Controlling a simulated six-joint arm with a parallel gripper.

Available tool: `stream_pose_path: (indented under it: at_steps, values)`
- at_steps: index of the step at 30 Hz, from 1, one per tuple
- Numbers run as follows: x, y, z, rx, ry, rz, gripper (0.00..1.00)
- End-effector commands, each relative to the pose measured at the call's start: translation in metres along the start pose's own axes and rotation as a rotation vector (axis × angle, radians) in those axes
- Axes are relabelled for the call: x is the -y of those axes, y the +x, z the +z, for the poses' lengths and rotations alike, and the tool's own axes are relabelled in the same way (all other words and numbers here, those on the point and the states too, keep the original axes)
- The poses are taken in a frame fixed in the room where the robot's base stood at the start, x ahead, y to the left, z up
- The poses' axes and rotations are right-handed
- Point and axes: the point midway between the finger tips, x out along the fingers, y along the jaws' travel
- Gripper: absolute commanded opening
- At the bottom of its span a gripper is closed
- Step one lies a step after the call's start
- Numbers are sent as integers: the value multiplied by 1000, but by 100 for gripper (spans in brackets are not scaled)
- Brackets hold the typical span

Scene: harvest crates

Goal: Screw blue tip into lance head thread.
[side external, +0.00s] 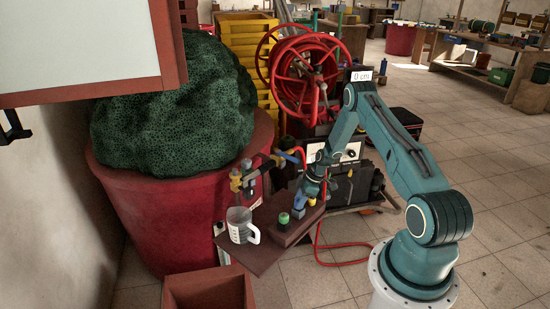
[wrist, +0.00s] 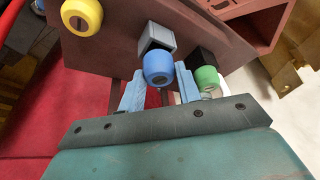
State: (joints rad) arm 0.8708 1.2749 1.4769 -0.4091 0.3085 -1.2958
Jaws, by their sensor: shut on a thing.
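The blue tip (wrist: 158,68) sits between the two light-blue fingers of my gripper (wrist: 160,72), which is shut on it. A grey square block (wrist: 157,37) shows right behind the tip; I cannot tell whether they are joined. In the side view, my gripper (side external: 301,205) is low over a brown block (side external: 288,232) on a small brown table, and its fingers hide most of the tip. A metal fitting with brassy and dark parts (side external: 243,180), perhaps the lance head, stands left of my gripper. Its thread is too small to make out.
A green tip (wrist: 207,78) is close right of my fingers, and a yellow tip (wrist: 82,15) is farther left. A clear measuring jug (side external: 239,226) stands on the table (side external: 255,258) beside the block. A large red tub (side external: 165,200) and a red hose reel (side external: 300,75) are behind.

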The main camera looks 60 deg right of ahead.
Motion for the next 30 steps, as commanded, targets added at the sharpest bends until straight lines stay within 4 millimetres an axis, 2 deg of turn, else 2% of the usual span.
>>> stream_pose_path:
  at_steps: [7, 17, 30]
  values:
    - [0, -27, -11, -1, 0, 1, 12]
    - [48, -28, 0, 1, 3, -3, 12]
    - [122, -34, 16, 0, 1, -3, 12]
